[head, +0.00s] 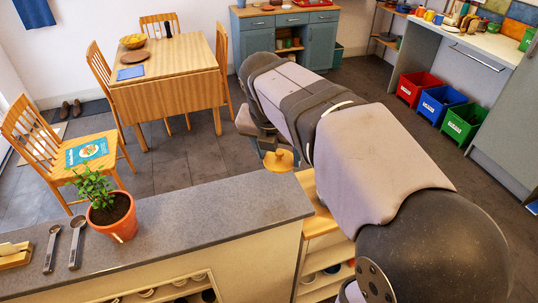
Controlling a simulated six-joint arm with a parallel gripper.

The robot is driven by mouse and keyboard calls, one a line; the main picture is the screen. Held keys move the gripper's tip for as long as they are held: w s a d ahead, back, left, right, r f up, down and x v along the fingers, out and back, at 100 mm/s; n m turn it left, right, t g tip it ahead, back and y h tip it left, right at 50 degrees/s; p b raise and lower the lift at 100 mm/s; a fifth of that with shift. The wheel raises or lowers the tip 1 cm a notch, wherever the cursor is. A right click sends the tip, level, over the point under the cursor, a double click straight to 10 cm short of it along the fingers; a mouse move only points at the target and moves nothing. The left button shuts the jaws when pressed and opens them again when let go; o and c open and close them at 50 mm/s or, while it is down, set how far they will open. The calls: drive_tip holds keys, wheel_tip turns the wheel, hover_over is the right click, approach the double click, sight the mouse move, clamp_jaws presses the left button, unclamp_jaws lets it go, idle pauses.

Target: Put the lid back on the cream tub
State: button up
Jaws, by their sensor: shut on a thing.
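My arm reaches from the lower right up to the middle of the head view, and my gripper (270,148) points down at its far end. It is shut on a tan, wood-coloured round piece (281,160) that looks like the lid. The piece hangs just beyond the counter's back edge in the picture, seen against the dark floor. The fingertips are small and partly hidden by the wrist. I cannot make out the cream tub; my arm covers a large part of the view.
A grey counter (190,240) in front holds a potted plant (113,217) and two dark spoons (77,243). A wooden table (165,75) with chairs stands behind at left. Red, blue and green bins (440,102) stand at right. Dark tiled floor lies open between.

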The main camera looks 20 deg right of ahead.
drive_tip(key=s+d+f+m+g+p, duration=0.1)
drive_tip(key=s+d+f+m+p, duration=0.15)
drive_tip(key=d+f, duration=0.5)
drive_tip(key=s+d+f+m+g+h+p, duration=0.1)
drive_tip(key=s+d+f+m+p, duration=0.2)
drive_tip(key=d, duration=0.8)
drive_tip(key=s+d+f+m+g+p, duration=0.1)
drive_tip(key=d+f+m, duration=0.1)
drive_tip(key=d+f, duration=0.55)
drive_tip(key=w+d+r+m, duration=0.3)
drive_tip(key=w+d, duration=0.6)
drive_tip(key=d, duration=0.1)
drive_tip(key=shift+d+g+h, duration=0.3)
drive_tip(key=shift+d, duration=0.1)
wheel_tip(320, 180, down, 6)
drive_tip(key=b, duration=0.5)
drive_tip(key=shift+f, duration=0.15)
